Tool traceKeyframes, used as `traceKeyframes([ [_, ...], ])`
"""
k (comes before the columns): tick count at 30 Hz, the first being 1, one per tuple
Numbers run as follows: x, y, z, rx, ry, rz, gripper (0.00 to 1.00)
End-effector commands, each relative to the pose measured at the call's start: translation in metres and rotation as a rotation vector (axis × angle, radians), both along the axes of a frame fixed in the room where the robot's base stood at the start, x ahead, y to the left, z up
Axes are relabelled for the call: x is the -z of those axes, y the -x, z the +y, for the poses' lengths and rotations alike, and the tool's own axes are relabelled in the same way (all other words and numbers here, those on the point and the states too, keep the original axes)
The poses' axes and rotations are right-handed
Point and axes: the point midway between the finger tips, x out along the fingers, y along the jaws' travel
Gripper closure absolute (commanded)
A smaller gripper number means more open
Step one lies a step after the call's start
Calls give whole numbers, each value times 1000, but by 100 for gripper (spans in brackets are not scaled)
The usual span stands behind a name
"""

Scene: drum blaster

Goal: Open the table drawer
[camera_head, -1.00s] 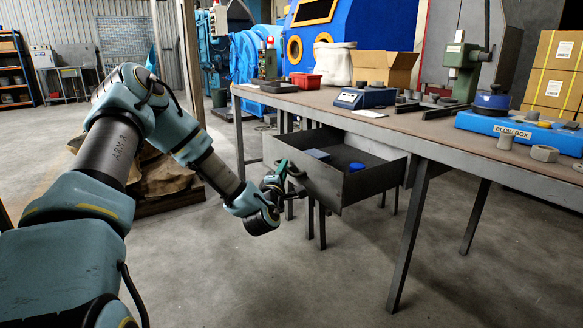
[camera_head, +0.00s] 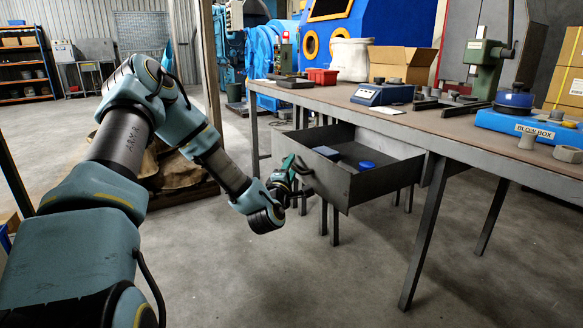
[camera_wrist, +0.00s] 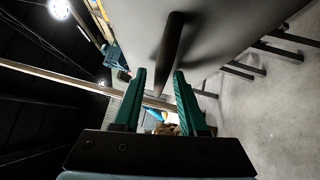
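The grey metal drawer (camera_head: 388,175) is pulled well out of the table (camera_head: 442,145), and its inside shows in the head view. In the wrist view, my gripper's green fingers (camera_wrist: 160,72) are spread apart. The dark handle bar (camera_wrist: 168,50) shows in the gap between the fingertips and beyond them. I cannot tell whether a finger touches it.
On the tabletop are a red bin (camera_head: 322,76), a blue scale (camera_head: 382,94), an open carton (camera_head: 402,65) and a blue blow box (camera_head: 530,128). Table legs (camera_head: 425,235) stand right of the drawer. The floor in front (camera_head: 300,275) is clear.

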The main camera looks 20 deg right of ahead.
Motion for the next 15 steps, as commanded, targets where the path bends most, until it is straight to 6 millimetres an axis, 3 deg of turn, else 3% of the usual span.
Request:
traceKeyframes([
  [9,0,2,2,0,0,0,55],
  [15,3,24,17,0,-1,2,55],
])
